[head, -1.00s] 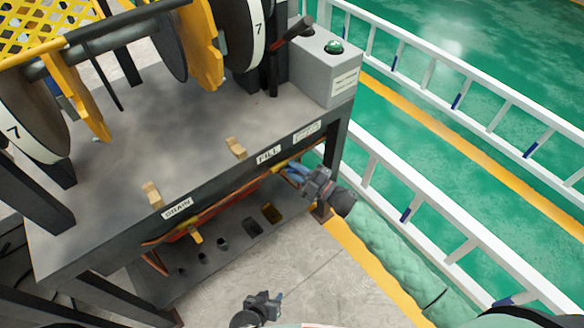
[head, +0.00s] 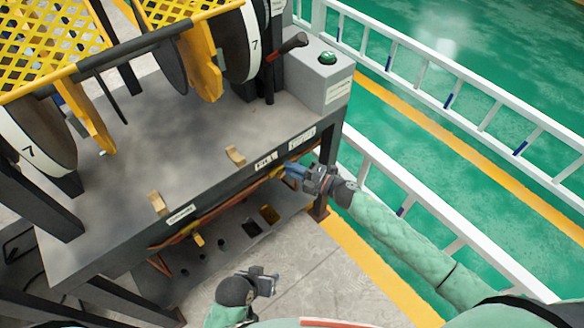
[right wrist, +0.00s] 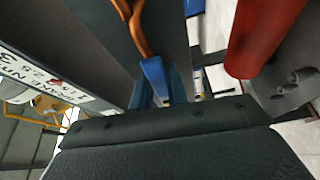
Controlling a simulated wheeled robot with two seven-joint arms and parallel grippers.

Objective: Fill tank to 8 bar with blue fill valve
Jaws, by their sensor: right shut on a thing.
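The blue fill valve handle (head: 292,170) is at the front edge of the bench, just below and right of the FILL label (head: 266,161). My right gripper (head: 303,173) is shut on it and covers part of it. In the right wrist view the blue handle (right wrist: 155,78) runs down between the jaws, beside an orange pipe (right wrist: 137,28). My left gripper (head: 268,281) is low in front of the bench, apart from everything; its opening is unclear. A yellow handle (head: 198,239) hangs below the drain label (head: 181,214). I see no readable pressure gauge.
The grey bench (head: 170,150) carries wheels marked 7 and a grey box (head: 320,80) with a green button (head: 327,58). A lower shelf with holes is under it. White railings (head: 410,195) run along the right. A red cylinder (right wrist: 255,38) is near the right wrist camera.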

